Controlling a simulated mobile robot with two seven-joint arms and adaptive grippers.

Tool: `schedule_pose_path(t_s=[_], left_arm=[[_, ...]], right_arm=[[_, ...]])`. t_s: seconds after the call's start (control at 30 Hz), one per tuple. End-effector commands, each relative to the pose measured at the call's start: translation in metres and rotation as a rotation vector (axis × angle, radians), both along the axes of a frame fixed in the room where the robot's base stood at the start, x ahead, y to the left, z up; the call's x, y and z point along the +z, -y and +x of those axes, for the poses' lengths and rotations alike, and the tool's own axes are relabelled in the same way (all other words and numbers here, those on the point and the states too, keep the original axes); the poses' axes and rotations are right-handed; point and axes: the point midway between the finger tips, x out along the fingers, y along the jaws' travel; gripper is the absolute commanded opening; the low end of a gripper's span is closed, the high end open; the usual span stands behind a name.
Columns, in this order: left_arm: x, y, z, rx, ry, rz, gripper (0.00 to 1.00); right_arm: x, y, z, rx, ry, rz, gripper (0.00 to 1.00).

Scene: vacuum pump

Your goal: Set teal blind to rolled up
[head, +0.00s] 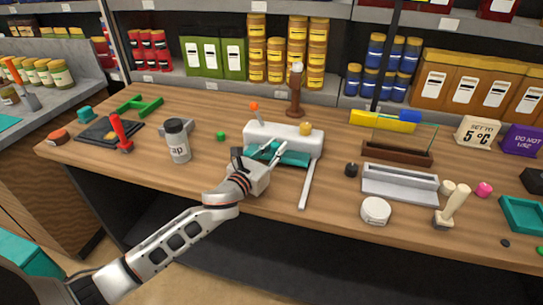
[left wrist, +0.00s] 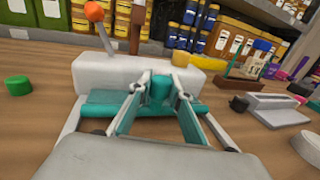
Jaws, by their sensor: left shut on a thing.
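The white housing (head: 285,135) stands on the wooden workbench, with the teal blind (head: 297,157) along its front. In the left wrist view the blind (left wrist: 97,106) shows as a short teal strip under the white housing (left wrist: 110,72). My left gripper (head: 272,152) reaches in from the front. In the left wrist view its fingertips (left wrist: 161,85) are closed around a teal tab at the middle of the blind. The fingers cover part of the blind. My right gripper is not in view.
A grey jar (head: 177,141) and green block (head: 221,136) are left. A grey channel (head: 399,185) and white disc (head: 376,211) are right.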

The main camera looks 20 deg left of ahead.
Motion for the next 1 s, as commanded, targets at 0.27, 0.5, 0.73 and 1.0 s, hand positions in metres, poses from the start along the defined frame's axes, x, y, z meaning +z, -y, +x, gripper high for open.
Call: schedule_pose_path(t_s=[0.27, 0.5, 0.73, 1.0], left_arm=[[0.0, 0.001, 0.002, 0.0, -0.001, -0.001, 0.0], [0.0, 0.0, 0.002, 0.0, 0.0, 0.0, 0.37], [0.0, 0.0, 0.002, 0.0, 0.0, 0.0, 0.37], [-0.002, -0.009, -0.027, -0.001, -0.003, 0.002, 0.37]], right_arm=[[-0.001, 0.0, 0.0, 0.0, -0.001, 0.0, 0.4], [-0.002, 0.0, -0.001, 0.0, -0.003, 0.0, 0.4], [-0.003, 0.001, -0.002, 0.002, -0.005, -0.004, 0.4], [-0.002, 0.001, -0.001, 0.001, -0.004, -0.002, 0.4]])
